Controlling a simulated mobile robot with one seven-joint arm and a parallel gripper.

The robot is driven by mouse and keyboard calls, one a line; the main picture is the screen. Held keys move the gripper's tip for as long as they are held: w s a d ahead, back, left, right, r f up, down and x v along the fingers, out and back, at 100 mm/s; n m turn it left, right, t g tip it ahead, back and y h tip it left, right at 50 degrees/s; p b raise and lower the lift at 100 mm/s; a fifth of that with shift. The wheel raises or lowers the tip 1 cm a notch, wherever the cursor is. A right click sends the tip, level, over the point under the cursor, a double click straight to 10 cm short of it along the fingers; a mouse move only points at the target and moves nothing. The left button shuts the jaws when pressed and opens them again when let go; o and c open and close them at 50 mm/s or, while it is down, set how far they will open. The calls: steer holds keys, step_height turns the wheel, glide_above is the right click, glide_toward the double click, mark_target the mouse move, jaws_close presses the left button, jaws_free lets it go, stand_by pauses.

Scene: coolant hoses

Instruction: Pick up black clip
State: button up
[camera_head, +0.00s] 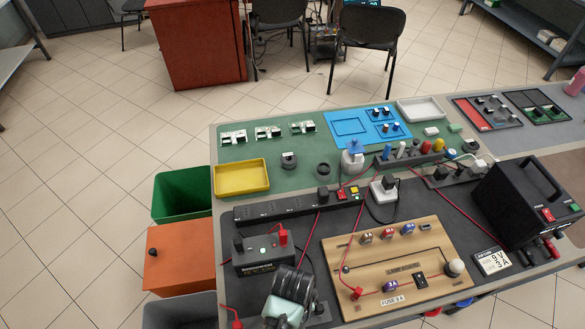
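A small black piece (238,245) stands at the left end of the black battery box (258,267), opposite a red clip (283,237). It may be the black clip, but it is too small to be sure. Another small black piece (346,269) lies on the left part of the wooden circuit board (435,290). Red clips also show at the board's lower left (356,293) and near the table's front left (237,322).
A power strip (285,208) lies behind. Red leads cross the dark mat. A black power supply (528,205) stands right. Bins (182,192) stand left of the table.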

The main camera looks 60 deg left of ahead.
steer(key=shift+f, duration=0.25)
jaws_close()
stand_by(0.4)
step_height(320, 180, up, 10)
steer(key=shift+f, duration=0.1)
steer(key=shift+r+p, duration=1.65)
steer(key=shift+p, duration=0.55)
